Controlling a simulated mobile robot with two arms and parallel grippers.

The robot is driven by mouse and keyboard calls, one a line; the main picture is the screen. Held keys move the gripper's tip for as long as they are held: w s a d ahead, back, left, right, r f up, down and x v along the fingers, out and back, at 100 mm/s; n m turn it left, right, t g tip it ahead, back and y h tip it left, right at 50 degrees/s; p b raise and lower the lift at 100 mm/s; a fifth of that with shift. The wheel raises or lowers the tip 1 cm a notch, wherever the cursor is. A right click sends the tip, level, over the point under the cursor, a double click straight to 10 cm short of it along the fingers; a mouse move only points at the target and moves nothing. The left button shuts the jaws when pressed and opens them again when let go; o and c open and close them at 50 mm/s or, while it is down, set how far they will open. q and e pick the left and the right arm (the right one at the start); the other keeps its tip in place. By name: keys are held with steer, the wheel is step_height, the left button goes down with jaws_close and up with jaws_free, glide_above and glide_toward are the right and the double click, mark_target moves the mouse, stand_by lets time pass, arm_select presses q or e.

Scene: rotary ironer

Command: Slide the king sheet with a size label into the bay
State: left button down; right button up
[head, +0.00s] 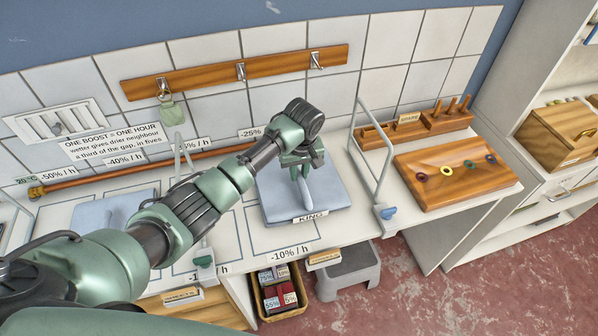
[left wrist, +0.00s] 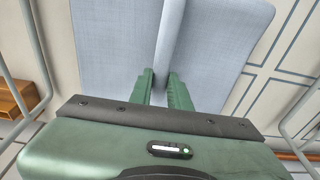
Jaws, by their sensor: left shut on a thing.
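The king sheet (head: 330,190) is a folded blue-grey pad with a white KING label (head: 310,217) on its front edge. It lies on the white worktop among outlined bays; the outline beneath it is mostly hidden. My left gripper (head: 301,172) reaches down over the pad's middle. In the left wrist view, the fingers of my left gripper (left wrist: 162,86) are shut on a raised ridge of the king sheet (left wrist: 215,45). A paler folded sheet (head: 110,212) lies on the worktop to the left, partly behind my arm. My right gripper is out of view.
Bay marks read -10% / h (head: 292,254) in front and -25% (head: 251,132) behind. Upright grey wire frames (head: 375,150) stand between bays. A wooden board with coloured rings (head: 455,172) lies right. A basket (head: 280,296) and grey stool (head: 347,272) stand below the front edge.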

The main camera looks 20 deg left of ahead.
arm_select(q)
steer(key=shift+f, duration=0.2)
steer(key=c, duration=1.3)
jaws_free()
steer(key=shift+o, duration=0.2)
steer(key=shift+s+f, duration=0.1)
